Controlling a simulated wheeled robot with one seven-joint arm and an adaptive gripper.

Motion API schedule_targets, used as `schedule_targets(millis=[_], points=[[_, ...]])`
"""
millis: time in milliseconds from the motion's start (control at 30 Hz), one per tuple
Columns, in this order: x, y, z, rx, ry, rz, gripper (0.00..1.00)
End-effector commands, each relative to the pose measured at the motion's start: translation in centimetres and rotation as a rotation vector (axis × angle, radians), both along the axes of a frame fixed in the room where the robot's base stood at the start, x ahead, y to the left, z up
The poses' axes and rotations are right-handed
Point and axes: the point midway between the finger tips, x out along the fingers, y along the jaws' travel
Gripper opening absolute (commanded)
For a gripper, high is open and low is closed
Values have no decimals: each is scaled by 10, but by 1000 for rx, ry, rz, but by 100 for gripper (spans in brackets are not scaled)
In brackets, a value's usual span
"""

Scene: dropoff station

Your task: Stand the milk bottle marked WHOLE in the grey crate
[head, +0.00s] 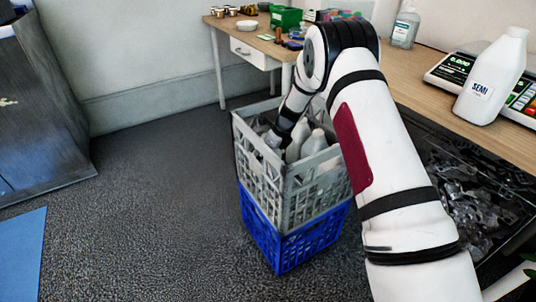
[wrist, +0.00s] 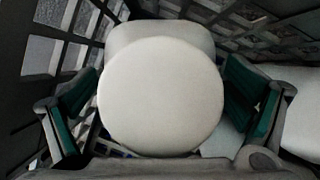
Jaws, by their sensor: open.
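The grey crate (head: 305,187) stands on top of a blue crate, with white bottles (head: 313,144) inside it. My gripper (head: 273,138) reaches down inside the grey crate. In the wrist view my gripper (wrist: 160,110) is open, with its green-padded fingers on either side of the round white top of a bottle (wrist: 160,95). This bottle appears upright; its label is hidden, so I cannot tell whether it is marked WHOLE. Another white bottle marked SEMI (head: 492,77) stands on the table at the right.
The blue crate (head: 290,240) is on the carpet. Another white object (wrist: 302,115) is close to the right finger.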

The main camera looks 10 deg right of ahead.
Motion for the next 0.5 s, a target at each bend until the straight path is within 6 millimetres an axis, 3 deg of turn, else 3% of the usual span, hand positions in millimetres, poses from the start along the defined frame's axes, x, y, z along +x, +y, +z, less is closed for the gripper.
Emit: schedule_targets(millis=[233, 500], points=[[-3, -4, 17, 0, -1, 0, 95], [-19, -18, 69, -1, -2, -2, 95]])
